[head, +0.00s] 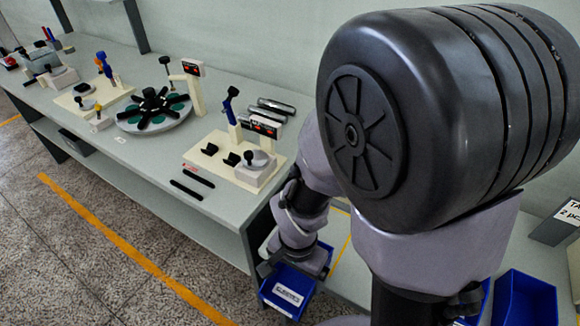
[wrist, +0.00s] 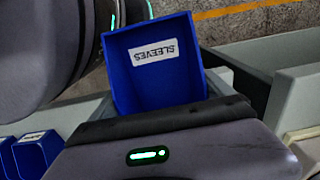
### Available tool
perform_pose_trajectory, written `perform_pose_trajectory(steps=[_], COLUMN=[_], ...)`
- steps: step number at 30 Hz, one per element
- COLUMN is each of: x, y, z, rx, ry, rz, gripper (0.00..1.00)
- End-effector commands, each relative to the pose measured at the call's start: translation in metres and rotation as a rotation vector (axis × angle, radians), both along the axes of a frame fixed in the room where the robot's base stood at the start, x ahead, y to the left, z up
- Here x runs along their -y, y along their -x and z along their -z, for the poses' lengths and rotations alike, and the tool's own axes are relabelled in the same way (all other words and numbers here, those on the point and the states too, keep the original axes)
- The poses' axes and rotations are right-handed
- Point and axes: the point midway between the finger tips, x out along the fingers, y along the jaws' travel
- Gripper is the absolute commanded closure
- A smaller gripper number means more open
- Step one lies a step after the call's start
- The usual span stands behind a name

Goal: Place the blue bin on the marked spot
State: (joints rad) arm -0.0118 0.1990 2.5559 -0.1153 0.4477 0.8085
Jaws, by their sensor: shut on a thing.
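The blue bin (head: 287,290) has a white label and hangs at my gripper, low in the middle of the head view. In the wrist view the same bin (wrist: 130,88) shows its label, reading SLEEVES upside down. My gripper (head: 290,263) is shut on the bin's edge; its fingertips are mostly hidden. A yellow line (head: 341,254) on the grey surface just right of the bin looks like part of the marked spot's outline. My arm hides the rest of it. I cannot tell whether the bin touches the surface.
More blue bins (head: 528,300) stand at lower right, near a small sign (head: 558,222). The long grey bench (head: 139,147) to the left carries fixtures, including a round turntable (head: 154,114) and a cream-coloured base plate (head: 212,162). An orange line (head: 125,250) runs along the open floor.

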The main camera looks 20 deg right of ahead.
Motion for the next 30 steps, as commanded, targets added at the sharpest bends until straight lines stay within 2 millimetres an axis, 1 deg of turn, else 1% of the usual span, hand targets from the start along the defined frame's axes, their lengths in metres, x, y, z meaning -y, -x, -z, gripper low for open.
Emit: perform_pose_trajectory(steps=[1, 2, 3, 6, 9, 14, 19, 20, 21, 23, 30], x=[0.008, 0.016, 0.029, 0.058, 0.080, 0.097, 0.125, 0.129, 0.127, 0.127, 0.126], y=[-0.001, -0.009, -0.020, -0.042, -0.059, -0.074, -0.095, -0.098, -0.097, -0.097, -0.096], z=[-0.020, -0.014, -0.009, -0.007, -0.006, -0.004, -0.005, -0.005, 0.008, 0.014, 0.012], rx=[-0.011, -0.004, 0.000, -0.001, 0.000, 0.001, 0.001, 0.001, -0.001, 0.000, 0.001], ry=[-0.001, -0.001, 0.000, -0.001, 0.000, -0.001, -0.001, -0.001, -0.001, 0.000, -0.001], rz=[0.006, 0.010, 0.011, 0.009, 0.006, 0.002, 0.003, 0.002, 0.000, 0.000, 0.000], gripper=[0.52, 0.52, 0.52, 0.52, 0.52, 0.52, 0.52, 0.52, 0.52, 0.52, 0.52])
